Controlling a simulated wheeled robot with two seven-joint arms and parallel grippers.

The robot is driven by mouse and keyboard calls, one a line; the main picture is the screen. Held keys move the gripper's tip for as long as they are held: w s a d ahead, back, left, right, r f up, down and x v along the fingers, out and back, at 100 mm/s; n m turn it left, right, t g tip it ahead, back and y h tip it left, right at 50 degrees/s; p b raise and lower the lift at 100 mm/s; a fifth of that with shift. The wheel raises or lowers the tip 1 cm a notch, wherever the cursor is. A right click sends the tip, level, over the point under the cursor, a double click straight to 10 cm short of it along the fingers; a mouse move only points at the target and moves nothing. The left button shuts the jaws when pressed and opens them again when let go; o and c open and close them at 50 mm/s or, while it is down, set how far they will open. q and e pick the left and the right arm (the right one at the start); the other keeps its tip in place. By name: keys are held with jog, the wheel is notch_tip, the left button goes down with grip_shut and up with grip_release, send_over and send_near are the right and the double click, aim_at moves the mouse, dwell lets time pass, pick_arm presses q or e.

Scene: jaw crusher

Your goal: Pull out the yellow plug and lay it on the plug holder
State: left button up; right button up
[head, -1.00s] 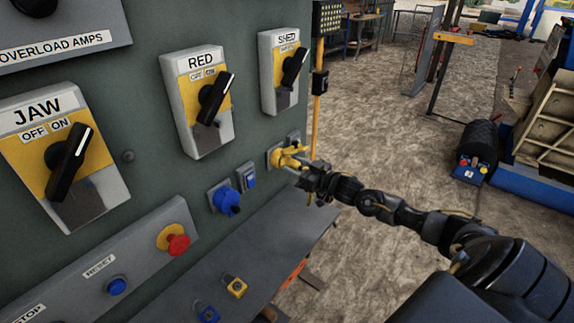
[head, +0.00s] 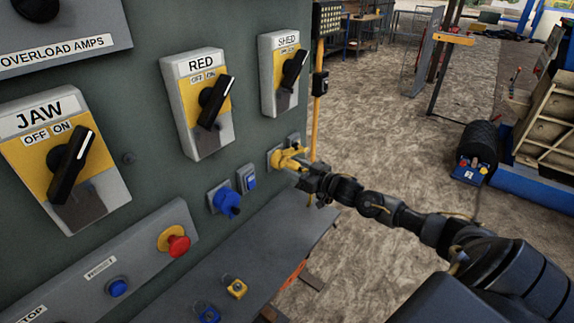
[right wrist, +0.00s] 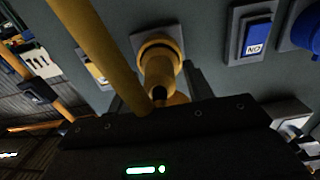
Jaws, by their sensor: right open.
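The yellow plug (head: 288,158) sits in its socket on the grey-green panel. In the right wrist view the yellow plug (right wrist: 159,72) points out toward the camera, with a dark finger on either side. My right gripper (head: 309,176) is open at the outer end of the plug, with the plug between its fingers; contact is unclear. On the ledge below is a small yellow fitting (head: 236,288), which looks like the plug holder, beside a similar blue one. My left gripper is not in view.
A blue plug (head: 226,201) and a blue switch (head: 247,178) are left of the yellow plug. A red button (head: 176,242) and rotary switches are further left. A yellow post (head: 316,115) stands close behind the plug. The ledge (head: 270,245) is mostly bare.

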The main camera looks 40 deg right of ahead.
aim_at(299, 169)
jog(key=shift+p, duration=0.3)
dwell(0.4)
jog(key=c, duration=0.8)
jog(key=shift+c, duration=0.2)
jog(key=shift+s+d, duration=0.1)
jog(key=shift+p+v, duration=1.6)
jog(key=shift+v, duration=1)
